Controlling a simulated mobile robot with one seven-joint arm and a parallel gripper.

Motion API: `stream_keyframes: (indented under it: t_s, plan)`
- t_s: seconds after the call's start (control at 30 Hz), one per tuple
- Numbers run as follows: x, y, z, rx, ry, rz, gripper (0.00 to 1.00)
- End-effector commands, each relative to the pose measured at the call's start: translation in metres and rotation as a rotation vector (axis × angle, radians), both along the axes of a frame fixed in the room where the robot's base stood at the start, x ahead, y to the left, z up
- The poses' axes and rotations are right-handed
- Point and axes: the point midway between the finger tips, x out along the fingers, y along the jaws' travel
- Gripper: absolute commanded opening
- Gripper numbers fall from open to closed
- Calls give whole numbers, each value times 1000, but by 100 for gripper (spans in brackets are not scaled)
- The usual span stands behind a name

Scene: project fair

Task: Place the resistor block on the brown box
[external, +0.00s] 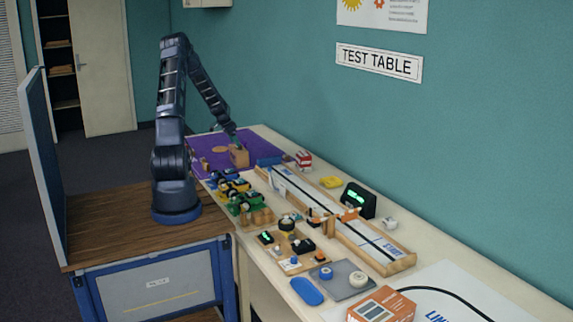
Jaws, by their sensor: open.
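My gripper (234,138) is at the far end of the table, pointing down. I cannot identify the resistor block for certain. A small red and white block (304,160) stands to the right of the mat, and a blue block (269,161) lies near the mat's edge.
A long wooden track (385,246) runs along the table. Several small coloured cars (235,190) stand left of it. A black display (359,200) stands near the wall. Wooden boards with parts (290,262) and an orange box (382,306) fill the near end.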

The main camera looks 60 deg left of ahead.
Motion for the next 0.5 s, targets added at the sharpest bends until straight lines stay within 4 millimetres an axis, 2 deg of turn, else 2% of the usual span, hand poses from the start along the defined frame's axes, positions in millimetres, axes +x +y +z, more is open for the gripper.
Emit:
stream_keyframes:
  t_s: [0.3, 0.5]
  plan:
    - [-25, 1, 59, 3, 0, 1, 70]
    - [-35, 0, 84, 2, 0, 0, 70]
